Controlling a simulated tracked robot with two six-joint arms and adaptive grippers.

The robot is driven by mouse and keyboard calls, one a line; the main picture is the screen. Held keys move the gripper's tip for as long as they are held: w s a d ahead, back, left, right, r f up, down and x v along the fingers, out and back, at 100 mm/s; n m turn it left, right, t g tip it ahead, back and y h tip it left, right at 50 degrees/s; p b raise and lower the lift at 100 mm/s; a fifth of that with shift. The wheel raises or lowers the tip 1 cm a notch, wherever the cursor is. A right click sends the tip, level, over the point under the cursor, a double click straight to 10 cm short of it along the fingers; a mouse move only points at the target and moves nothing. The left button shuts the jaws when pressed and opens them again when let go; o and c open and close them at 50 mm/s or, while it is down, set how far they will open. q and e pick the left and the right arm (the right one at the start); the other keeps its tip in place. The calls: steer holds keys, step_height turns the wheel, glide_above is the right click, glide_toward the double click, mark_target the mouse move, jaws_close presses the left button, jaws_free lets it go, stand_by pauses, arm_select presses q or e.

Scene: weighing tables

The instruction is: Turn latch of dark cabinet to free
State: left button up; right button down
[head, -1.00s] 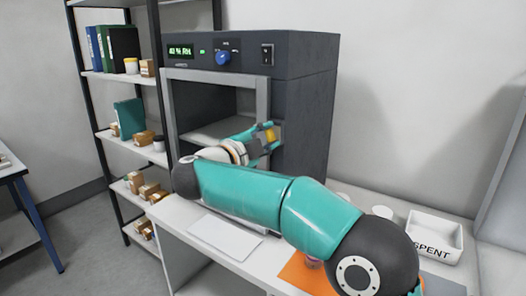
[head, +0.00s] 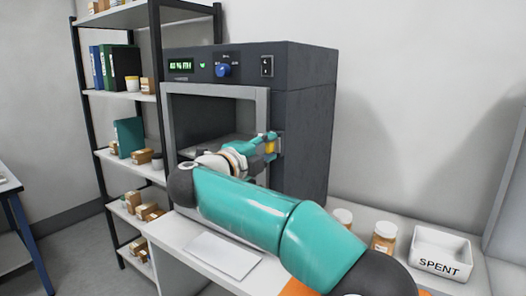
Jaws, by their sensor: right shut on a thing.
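The dark cabinet (head: 305,120) stands on the white bench, with a light grey door frame (head: 217,90) around a window. Its display and blue knob (head: 222,71) are on the top panel. My right gripper (head: 272,145) is at the right edge of the door frame, where the latch would be. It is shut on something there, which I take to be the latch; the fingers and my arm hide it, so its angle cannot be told. My right arm crosses in front of the cabinet's lower part. My left gripper is not in view.
A white tray marked SPENT (head: 441,266) and two jars, one an amber-labelled jar (head: 384,237), stand on the bench at right. A white sheet (head: 222,255) lies in front of the cabinet. A shelf rack (head: 125,95) with binders and boxes stands at left.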

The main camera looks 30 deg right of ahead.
steer(key=shift+s+d+f, duration=0.1)
steer(key=shift+s+d, duration=0.05)
steer(key=shift+d, duration=0.1)
steer(key=c, duration=1.2)
jaws_free()
steer(key=o, duration=0.4)
steer(key=shift+d, duration=0.2)
steer(key=shift+o, duration=0.2)
steer(key=shift+a, duration=0.25)
steer(key=shift+a, duration=0.35)
steer(key=v, duration=1.1)
